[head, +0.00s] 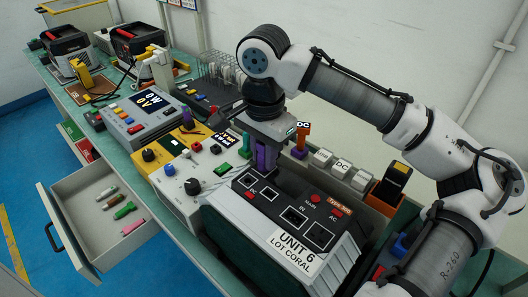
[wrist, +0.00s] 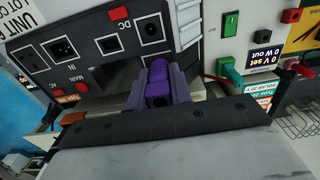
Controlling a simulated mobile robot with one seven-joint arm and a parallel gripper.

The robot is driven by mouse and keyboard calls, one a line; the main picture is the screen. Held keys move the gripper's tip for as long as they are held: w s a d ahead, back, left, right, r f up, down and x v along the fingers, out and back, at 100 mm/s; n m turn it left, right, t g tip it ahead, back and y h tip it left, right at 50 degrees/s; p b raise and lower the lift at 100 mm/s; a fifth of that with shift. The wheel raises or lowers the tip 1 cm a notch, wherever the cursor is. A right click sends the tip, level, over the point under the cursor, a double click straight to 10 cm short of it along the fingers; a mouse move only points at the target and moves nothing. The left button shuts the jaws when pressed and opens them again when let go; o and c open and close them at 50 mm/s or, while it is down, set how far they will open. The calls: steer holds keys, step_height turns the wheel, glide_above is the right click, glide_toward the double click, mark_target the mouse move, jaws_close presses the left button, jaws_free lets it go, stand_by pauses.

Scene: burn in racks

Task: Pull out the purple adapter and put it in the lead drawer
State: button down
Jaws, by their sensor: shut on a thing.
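The purple adapter (wrist: 158,82) is between the fingers of my gripper (wrist: 160,98), close to the socket panel of the unit. My gripper (head: 263,160) is shut on it and points down at the back edge of the unit labelled UNIT 6 LOT CORAL (head: 292,246). I cannot tell whether the adapter's plug is still in a socket. An open drawer (head: 140,238) sticks out below the bench at the left, with several small coloured pieces lying in it. No label on the drawer is legible.
Bench instruments with knobs (head: 181,172) stand left of the unit. A grey meter (head: 137,116) is farther back. White DC blocks (head: 342,170) and an orange-and-black holder (head: 391,184) stand to the right. Blue floor (head: 30,165) is clear beside the drawer.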

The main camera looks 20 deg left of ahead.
steer(key=shift+r+p, duration=0.85)
steer(key=shift+p, duration=0.1)
stand_by(1.1)
steer(key=shift+r+p, duration=1.65)
steer(key=shift+p, duration=0.15)
steer(key=shift+a, duration=0.1)
